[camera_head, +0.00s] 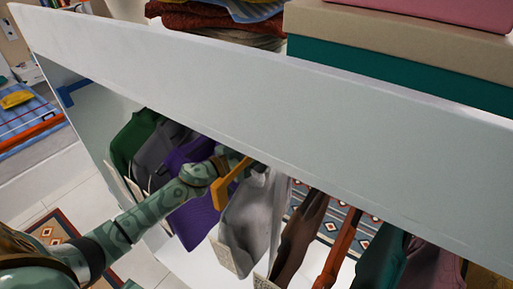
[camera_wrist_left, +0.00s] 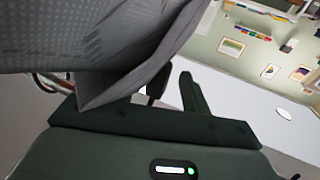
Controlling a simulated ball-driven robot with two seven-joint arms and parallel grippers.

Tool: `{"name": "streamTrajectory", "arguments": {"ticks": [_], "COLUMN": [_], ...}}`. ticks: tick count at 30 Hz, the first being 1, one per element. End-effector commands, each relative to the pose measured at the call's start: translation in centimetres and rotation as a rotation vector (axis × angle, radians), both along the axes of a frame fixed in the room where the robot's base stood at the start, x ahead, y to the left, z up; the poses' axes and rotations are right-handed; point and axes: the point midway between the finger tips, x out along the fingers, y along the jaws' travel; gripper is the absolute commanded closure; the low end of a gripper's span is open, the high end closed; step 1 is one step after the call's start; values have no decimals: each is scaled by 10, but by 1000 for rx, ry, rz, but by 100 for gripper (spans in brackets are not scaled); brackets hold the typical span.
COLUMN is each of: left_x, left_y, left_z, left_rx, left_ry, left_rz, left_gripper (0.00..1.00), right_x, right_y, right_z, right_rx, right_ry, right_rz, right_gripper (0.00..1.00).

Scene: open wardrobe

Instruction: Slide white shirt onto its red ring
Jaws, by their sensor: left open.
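The white shirt (camera_head: 247,215) hangs under the wardrobe's top board, among other clothes. My left arm reaches in from the left, and my left gripper (camera_head: 256,167) is at the top of the white shirt, partly hidden by the board. In the left wrist view my left gripper (camera_wrist_left: 172,90) is open, with one dark finger clear and the other mostly hidden. Greyish cloth (camera_wrist_left: 90,45) fills the upper left close to it; I cannot tell whether they touch. A yellow-orange angular piece (camera_head: 229,186) shows beside the gripper. I cannot make out a red ring. My right gripper is not in view.
Green (camera_head: 128,142), grey (camera_head: 160,147) and purple (camera_head: 192,212) garments hang left; brown (camera_head: 300,232), orange (camera_head: 338,250) and dark green (camera_head: 381,257) ones hang right. The white top board (camera_head: 200,75) crosses above. A blue bracket (camera_head: 70,91) is at the left panel.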

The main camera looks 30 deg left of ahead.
Motion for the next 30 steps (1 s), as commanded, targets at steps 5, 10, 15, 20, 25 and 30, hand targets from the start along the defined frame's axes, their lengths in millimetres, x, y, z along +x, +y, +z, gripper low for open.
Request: {"name": "streamTrajectory", "arguments": {"ticks": [5,10,15,20,25,30], "left_x": [1,0,1,2,4,6], "left_y": [0,0,0,7,20,34], "left_z": [0,0,1,0,0,0], "left_rx": [0,0,-1,1,0,2], "left_ry": [0,0,-2,-2,-2,-3], "left_rz": [0,0,0,1,1,1], "left_gripper": [53,81,91,91,91,92], "right_x": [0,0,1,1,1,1], "right_y": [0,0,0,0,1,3], "right_z": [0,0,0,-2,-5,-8], "right_rx": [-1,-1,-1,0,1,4], "right_ry": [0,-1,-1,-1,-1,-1], "right_rz": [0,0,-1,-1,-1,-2], "right_gripper": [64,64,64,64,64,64]}}
